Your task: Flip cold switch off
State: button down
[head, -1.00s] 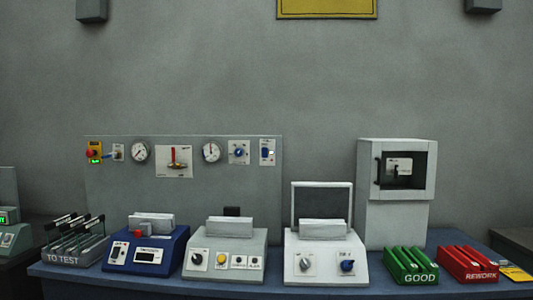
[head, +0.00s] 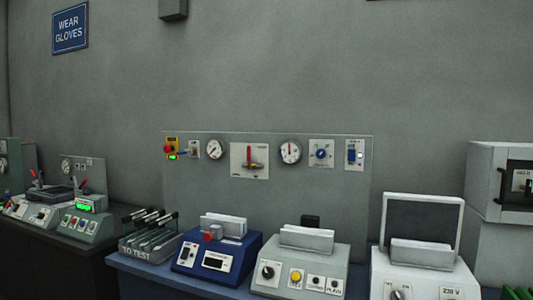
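No switch has a label I can read as "cold". A blue rocker switch (head: 352,156) on a white plate sits at the right end of the grey back panel, with a small lit dot beside it. Another small dark switch (head: 185,253) is on the front left of the blue tester (head: 215,256). My gripper is not in view.
The grey panel (head: 270,195) also carries a red button (head: 169,150), two gauges, a red lever (head: 249,156) and a blue knob (head: 321,153). Grey and white testers and a TO TEST rack (head: 150,240) stand before it. A dark bench (head: 60,250) is left.

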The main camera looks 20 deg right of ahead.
aim_at(351, 158)
jog(key=u, duration=0.25)
jog(key=i, duration=1.15)
jog(key=z, duration=0.8)
jog(key=i, duration=0.8)
jog(key=z, duration=0.65)
